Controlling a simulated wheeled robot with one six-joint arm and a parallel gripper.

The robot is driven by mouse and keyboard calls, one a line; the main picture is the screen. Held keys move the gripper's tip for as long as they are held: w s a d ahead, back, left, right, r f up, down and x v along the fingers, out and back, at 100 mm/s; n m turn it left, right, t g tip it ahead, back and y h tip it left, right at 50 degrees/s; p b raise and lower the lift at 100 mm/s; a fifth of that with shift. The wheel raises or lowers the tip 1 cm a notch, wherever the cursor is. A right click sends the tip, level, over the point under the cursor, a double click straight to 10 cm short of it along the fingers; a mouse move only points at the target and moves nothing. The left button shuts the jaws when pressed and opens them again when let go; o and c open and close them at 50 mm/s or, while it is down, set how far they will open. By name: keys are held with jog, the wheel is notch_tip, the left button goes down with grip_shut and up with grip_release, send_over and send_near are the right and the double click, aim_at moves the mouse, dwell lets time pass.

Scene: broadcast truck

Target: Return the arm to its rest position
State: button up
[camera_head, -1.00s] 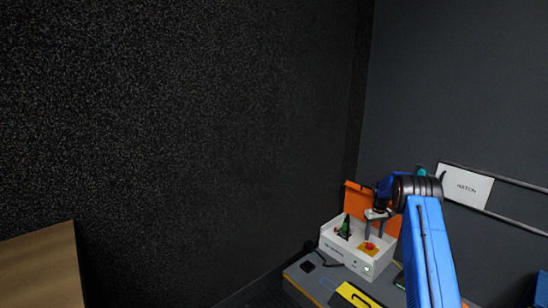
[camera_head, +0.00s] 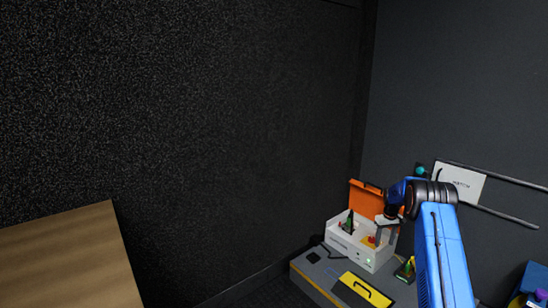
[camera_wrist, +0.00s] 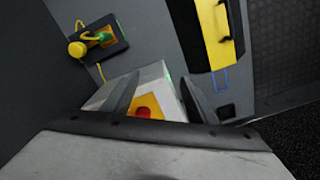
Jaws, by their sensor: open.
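My gripper (camera_head: 387,230) is at the end of my blue arm, over the white box (camera_head: 362,252) on the grey bench. In the wrist view the two dark fingers of my gripper (camera_wrist: 160,97) stand apart with nothing held between them. The white box also shows there (camera_wrist: 153,73), with a red button (camera_wrist: 147,107) on a yellow plate beyond the fingers. I cannot tell the exact gap between the fingers and the box.
An orange lid (camera_head: 366,197) stands open behind the box. A yellow case (camera_head: 362,289) and a dark unit with a green connector (camera_head: 406,268) lie on the bench (camera_head: 325,273). A wooden surface (camera_head: 65,260) is at left. A rail (camera_head: 510,214) runs along the right wall.

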jog(key=s+a+r, duration=0.3)
jog(key=s+r, duration=0.1)
jog(key=r, duration=0.4)
jog(key=s+a+r+t, duration=0.1)
jog(key=s+a+r, duration=0.2)
jog(key=r, duration=0.5)
jog(key=s+a+r, duration=0.4)
jog(key=r, duration=0.5)
jog(key=s+a+r+t, duration=0.1)
jog(key=s+a+r, duration=0.3)
jog(key=s+r, duration=0.35)
jog(key=s+a+r, duration=0.4)
jog(key=s+r, duration=0.2)
jog(key=s, duration=0.3)
jog(key=s+a+r+m+t, duration=0.1)
jog(key=s+a+r, duration=0.15)
jog(key=s, duration=0.75)
jog(key=s+a+r+t, duration=0.1)
jog(key=s+a+r, duration=0.15)
jog(key=s, duration=0.85)
jog(key=s+a+f, duration=0.2)
jog(key=s+f, duration=0.1)
jog(key=s, duration=0.7)
jog(key=s+a+f, duration=0.2)
jog(key=s+f, duration=0.1)
jog(key=s, duration=0.7)
jog(key=shift+f+t, duration=0.25)
jog(key=shift+t, duration=0.15)
jog(key=shift+c, duration=0.6)
